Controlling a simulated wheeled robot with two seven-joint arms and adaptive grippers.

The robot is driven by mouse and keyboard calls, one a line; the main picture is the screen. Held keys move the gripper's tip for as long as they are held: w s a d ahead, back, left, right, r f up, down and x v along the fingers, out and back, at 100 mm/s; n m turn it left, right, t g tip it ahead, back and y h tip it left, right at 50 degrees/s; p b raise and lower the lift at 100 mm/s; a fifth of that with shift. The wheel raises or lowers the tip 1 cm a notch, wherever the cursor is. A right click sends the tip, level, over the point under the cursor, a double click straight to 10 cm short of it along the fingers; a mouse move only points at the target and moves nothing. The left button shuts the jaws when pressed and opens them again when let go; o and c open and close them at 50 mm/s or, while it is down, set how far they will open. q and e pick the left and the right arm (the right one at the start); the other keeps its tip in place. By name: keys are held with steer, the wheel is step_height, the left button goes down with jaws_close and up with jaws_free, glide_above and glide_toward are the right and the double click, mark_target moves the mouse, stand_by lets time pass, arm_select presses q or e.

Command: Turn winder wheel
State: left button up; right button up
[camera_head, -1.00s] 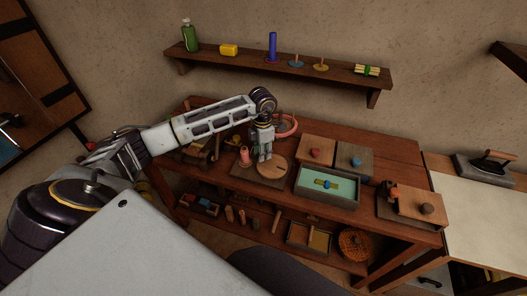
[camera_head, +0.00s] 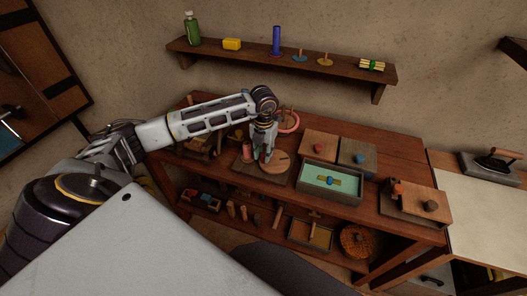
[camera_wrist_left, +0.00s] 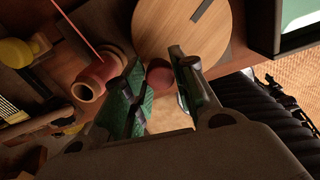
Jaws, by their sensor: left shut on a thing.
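The winder has a round pale wooden wheel (camera_head: 277,168) with a dark mark, on a dark board (camera_head: 246,174) on the bench. The wheel fills the top of the left wrist view (camera_wrist_left: 185,30). A pink spool (camera_head: 247,151) stands on the board to the wheel's left, and it also shows in the left wrist view (camera_wrist_left: 91,85). My left gripper (camera_head: 266,160) points down over the wheel's left part. In the left wrist view its fingers are shut on a reddish round knob (camera_wrist_left: 159,73) at the wheel's edge. My right gripper is not in view.
A green-lined tray (camera_head: 331,181) stands to the right of the winder. Boxes with red and blue knobs (camera_head: 319,146) are behind it. A pink ring (camera_head: 289,121) is behind the gripper. A lower shelf holds several small items.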

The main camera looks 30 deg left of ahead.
arm_select(q)
steer(key=n, duration=0.1)
steer(key=d+n, duration=0.1)
steer(key=shift+s+n, duration=0.35)
steer(key=shift+n, duration=0.05)
steer(key=shift+s+d+n, duration=0.1)
steer(key=shift+d+n, duration=0.1)
steer(key=shift+n, duration=0.5)
steer(key=shift+s+d+n, duration=0.1)
steer(key=shift+d+n, duration=0.1)
steer(key=shift+n, duration=0.4)
steer(key=shift+d+n+b, duration=0.25)
steer(key=shift+n+b, duration=0.05)
steer(key=shift+n, duration=0.5)
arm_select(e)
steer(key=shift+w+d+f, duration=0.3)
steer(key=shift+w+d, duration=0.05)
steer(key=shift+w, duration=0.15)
